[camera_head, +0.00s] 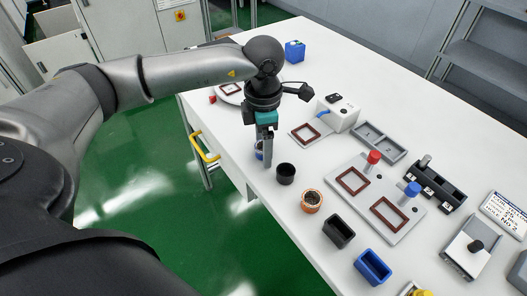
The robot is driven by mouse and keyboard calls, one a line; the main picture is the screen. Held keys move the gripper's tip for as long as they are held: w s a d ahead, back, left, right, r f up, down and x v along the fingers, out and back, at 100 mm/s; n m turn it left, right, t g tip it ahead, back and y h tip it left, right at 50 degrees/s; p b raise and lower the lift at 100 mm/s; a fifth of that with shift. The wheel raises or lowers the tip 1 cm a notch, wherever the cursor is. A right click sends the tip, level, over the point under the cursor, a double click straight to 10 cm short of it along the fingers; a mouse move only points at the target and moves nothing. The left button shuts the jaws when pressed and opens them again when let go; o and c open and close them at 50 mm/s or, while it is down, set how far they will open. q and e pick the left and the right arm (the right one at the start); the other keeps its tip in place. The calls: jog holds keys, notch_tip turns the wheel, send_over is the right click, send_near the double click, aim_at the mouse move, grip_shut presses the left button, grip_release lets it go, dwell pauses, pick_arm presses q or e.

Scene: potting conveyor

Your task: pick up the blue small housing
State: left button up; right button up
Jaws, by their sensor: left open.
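The blue small housing (259,155) stands near the left edge of the white table. It is mostly hidden behind the fingers of my left gripper (266,147), so only a bit of its blue side shows. My left gripper points down over it with its fingers apart. I cannot tell whether the fingers touch the housing. My right gripper is not in view.
A black small cup (286,174) and an orange one (312,202) stand close by along the table (262,188) edge. A black box (338,232) and a blue box (373,267) are nearer. A grey plate (345,206) with red and blue knobs lies right.

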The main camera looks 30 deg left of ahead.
pick_arm(q)
grip_shut()
dwell(0.7)
